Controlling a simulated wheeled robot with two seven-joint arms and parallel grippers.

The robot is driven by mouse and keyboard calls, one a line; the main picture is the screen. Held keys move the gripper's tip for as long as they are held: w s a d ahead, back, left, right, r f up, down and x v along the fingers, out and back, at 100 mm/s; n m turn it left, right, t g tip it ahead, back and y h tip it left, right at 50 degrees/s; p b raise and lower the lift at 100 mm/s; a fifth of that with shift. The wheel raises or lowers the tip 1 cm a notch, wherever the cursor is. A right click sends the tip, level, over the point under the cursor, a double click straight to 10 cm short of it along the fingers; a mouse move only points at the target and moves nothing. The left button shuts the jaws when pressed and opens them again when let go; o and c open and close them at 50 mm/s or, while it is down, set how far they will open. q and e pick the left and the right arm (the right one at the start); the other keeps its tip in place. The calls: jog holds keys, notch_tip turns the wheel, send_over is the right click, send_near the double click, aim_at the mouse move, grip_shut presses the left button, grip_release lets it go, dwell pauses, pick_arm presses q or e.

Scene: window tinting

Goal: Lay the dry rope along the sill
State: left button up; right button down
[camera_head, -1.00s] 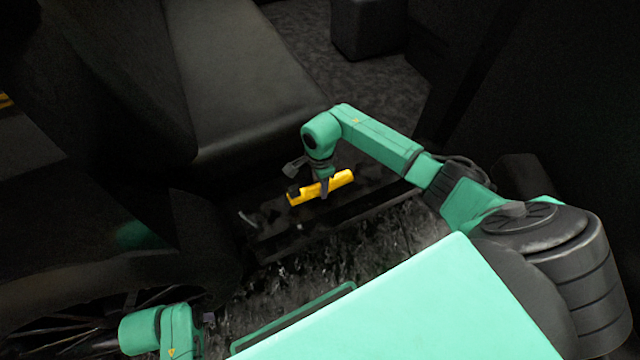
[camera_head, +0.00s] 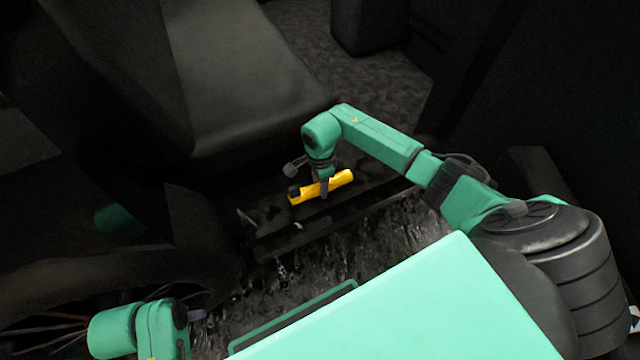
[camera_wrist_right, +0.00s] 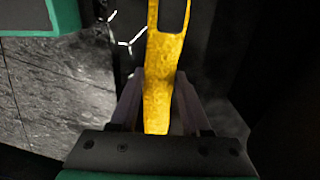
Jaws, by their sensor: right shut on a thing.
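A yellow bar-like thing (camera_head: 341,181) with a dark left end is in my right gripper (camera_head: 323,187). I cannot tell from its look whether it is the rope. In the right wrist view the yellow thing (camera_wrist_right: 160,60) stands between the two fingers of the right gripper (camera_wrist_right: 158,110), with a slot in its far part. It is over or on the dark sill (camera_head: 300,240) beside the seat, roughly along it; contact is unclear. My left arm shows at the bottom left; its gripper (camera_head: 196,314) is barely visible and its fingers cannot be made out.
A black seat (camera_head: 250,90) stands behind the sill, with grey carpet (camera_head: 370,70) to its right. A dark steering-wheel-like rim (camera_head: 90,270) is at the left. A rough, wet-looking dark ground (camera_head: 370,235) lies in front of the sill. The space is tight and dim.

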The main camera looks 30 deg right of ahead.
pick_arm(q)
jog(key=shift+f, duration=0.3)
pick_arm(e)
jog(key=shift+f, duration=0.3)
jog(key=shift+c, duration=1.4)
grip_release()
pick_arm(q)
jog(key=shift+r, duration=0.1)
pick_arm(e)
jog(key=shift+r, duration=0.25)
pick_arm(q)
jog(key=f+p, duration=0.1)
jog(key=f, duration=0.1)
jog(key=f+p, duration=0.1)
jog(key=f, duration=0.1)
jog(key=f+p, duration=0.1)
jog(key=shift+w+a+f, duration=0.1)
jog(key=shift+a+f, duration=0.25)
jog(key=shift+f, duration=0.05)
pick_arm(e)
notch_tip(320, 180, up, 14)
